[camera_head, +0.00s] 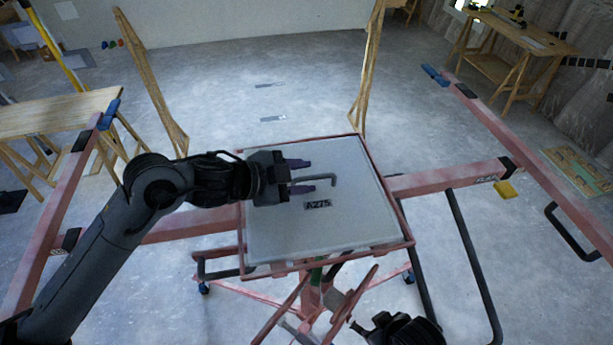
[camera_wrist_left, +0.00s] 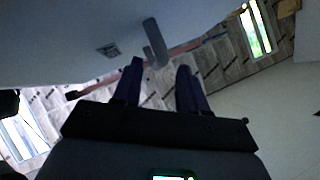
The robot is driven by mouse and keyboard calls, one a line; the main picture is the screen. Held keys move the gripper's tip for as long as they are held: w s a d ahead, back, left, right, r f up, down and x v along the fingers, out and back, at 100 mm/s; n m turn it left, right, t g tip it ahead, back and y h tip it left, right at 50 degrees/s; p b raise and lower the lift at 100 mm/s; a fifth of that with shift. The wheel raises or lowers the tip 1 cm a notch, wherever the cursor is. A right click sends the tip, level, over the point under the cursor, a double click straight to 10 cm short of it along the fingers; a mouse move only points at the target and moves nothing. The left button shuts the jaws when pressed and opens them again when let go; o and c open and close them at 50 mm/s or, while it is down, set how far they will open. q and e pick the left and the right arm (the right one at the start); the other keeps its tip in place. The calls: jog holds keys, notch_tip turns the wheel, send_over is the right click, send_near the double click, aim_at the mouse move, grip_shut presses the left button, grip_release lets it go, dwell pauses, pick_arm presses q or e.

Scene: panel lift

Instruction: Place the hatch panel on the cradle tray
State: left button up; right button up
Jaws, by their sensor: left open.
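The hatch panel (camera_head: 345,225) is a light grey square plate with a dark label and a grey bar handle (camera_head: 325,178). It lies flat within the red rim of the cradle tray (camera_head: 385,190). My left gripper (camera_head: 304,176) is open over the panel's far part, its two dark fingers apart on either side of the handle's near end. In the left wrist view the panel (camera_wrist_left: 60,40) fills the upper left, and the handle (camera_wrist_left: 154,42) stands just beyond the fingertips, apart from them. My right gripper (camera_head: 365,328) shows only partly at the bottom edge; its jaws are unclear.
The red lift frame (camera_head: 445,180) spreads to both sides with long rails and black hoop handles (camera_head: 475,265). A wooden trestle table (camera_head: 60,112) stands at left, a workbench (camera_head: 510,45) at back right. Wooden posts (camera_head: 368,70) stand behind the tray. The floor behind is mostly clear.

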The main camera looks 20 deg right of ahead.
pick_arm(q)
jog(key=b+v, duration=0.2)
jog(key=v, duration=0.6)
jog(key=shift+s+a, duration=0.1)
jog(key=shift+a, duration=0.25)
jog(key=shift+v, duration=0.8)
jog(key=shift+d+r, duration=0.1)
jog(key=shift+r, duration=0.05)
